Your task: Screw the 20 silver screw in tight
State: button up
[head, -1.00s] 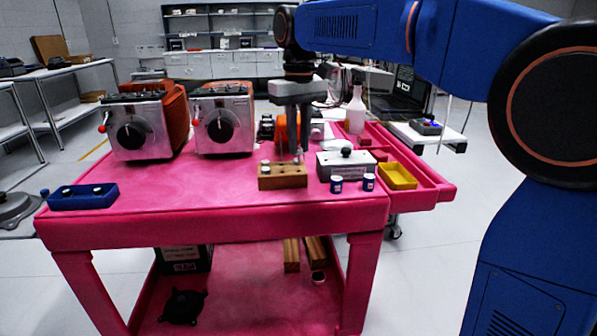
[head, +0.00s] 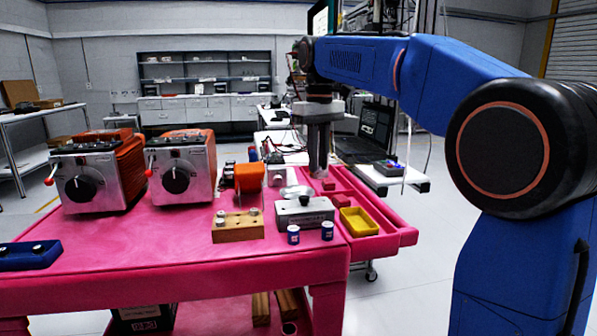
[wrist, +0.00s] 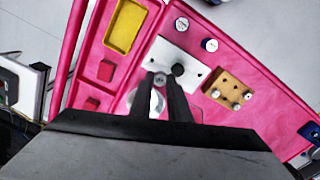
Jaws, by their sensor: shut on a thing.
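My gripper (head: 318,174) points down above and behind the grey box with a black knob (head: 305,215), right of the wooden block. In the wrist view my gripper (wrist: 164,80) is shut on a small silver screw (wrist: 160,79) at its fingertips, near the left part of the box's pale top (wrist: 180,52). Whether the screw touches the box I cannot tell. The wooden block (head: 237,229) stands left of the box with silver screws in it; it also shows in the wrist view (wrist: 228,88). The number 20 is not readable.
A yellow tray (head: 358,221) lies right of the box. Two small blue-and-white cylinders (head: 293,235) (head: 327,230) stand in front. Two metal instruments (head: 92,180) (head: 181,172) stand at left, and a blue holder (head: 28,255) at the near left.

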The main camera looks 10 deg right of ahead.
jog(key=shift+w+d+f, duration=0.1)
jog(key=shift+d+f, duration=0.2)
jog(key=shift+f, duration=0.75)
jog(key=shift+d+f, duration=0.35)
jog(key=shift+f, duration=0.75)
jog(key=shift+w+d+f, duration=0.1)
jog(key=shift+d+f, duration=0.2)
jog(key=shift+f, duration=0.75)
jog(key=shift+f, duration=0.9)
grip_shut()
